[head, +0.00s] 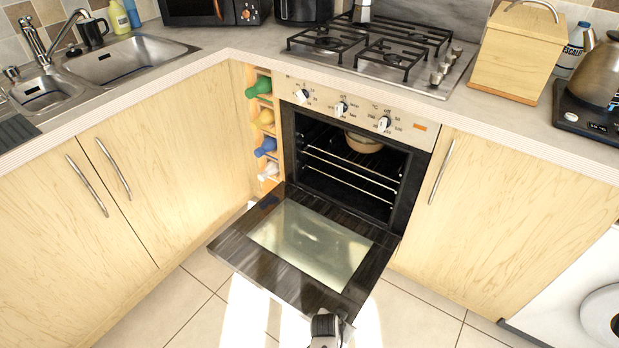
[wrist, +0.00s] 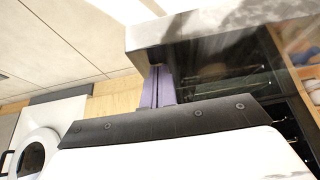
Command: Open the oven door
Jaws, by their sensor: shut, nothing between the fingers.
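The oven (head: 351,159) stands under the hob, and its door (head: 295,252) is folded down, close to level, with the cavity exposed. A round dish (head: 363,142) sits on a rack inside. My gripper (head: 326,322) is at the door's outer front edge, at the bottom of the head view. In the wrist view my gripper (wrist: 158,76) has its two purple fingers together with nothing between them. The fingertips are close to the underside or edge of the door (wrist: 200,34). I cannot tell whether they touch it. The door handle is not clearly visible.
Wooden cupboards stand left (head: 160,170) and right (head: 490,195) of the oven. A rack of coloured bottles (head: 263,115) is just left of it. A white washing machine (head: 570,290) is at far right. The tiled floor (head: 420,310) around the door is clear.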

